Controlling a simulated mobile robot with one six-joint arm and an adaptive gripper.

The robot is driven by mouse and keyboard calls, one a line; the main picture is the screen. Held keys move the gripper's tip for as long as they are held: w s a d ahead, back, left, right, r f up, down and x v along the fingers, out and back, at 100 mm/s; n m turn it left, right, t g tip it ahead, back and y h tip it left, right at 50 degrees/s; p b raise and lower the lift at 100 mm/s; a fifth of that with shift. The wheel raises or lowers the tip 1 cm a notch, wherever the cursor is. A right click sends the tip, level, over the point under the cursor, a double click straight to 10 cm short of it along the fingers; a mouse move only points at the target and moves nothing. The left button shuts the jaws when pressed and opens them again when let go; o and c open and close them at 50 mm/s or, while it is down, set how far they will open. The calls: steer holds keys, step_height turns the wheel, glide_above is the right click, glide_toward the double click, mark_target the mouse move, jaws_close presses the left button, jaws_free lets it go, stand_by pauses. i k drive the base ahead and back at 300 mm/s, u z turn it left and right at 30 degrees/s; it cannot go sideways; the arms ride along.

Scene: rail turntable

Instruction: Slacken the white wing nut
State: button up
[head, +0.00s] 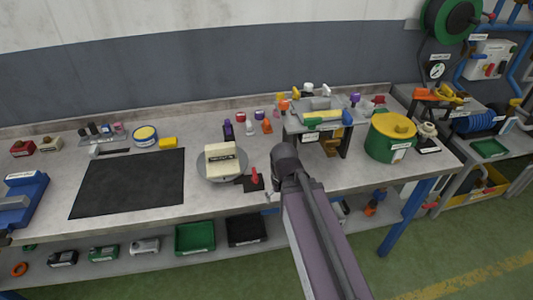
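A small white piece that looks like the white wing nut (327,90) stands at the back edge of a grey raised fixture (318,104) on the bench. It is too small to make out its wings or how tight it sits. A yellow wing-shaped piece (296,91) and another white-topped piece (308,88) stand to its left. My arm rises from the bottom of the picture to a dark joint in front of the fixture. My gripper cannot be made out; the fixture and the white piece are well beyond the visible arm.
A green pot with a yellow lid (391,138) stands right of the fixture. Left of my arm are a round plate with a cream block (222,160) and a red-handled item (254,178). Small bottles (239,120) stand behind. A black mat (128,183) lies clear at left.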

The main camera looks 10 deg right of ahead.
mark_target(328, 92)
steer(key=z, duration=0.8)
steer(key=k, duration=0.7)
steer(key=u, duration=0.25)
steer(key=i, duration=0.5)
steer(key=z, duration=0.05)
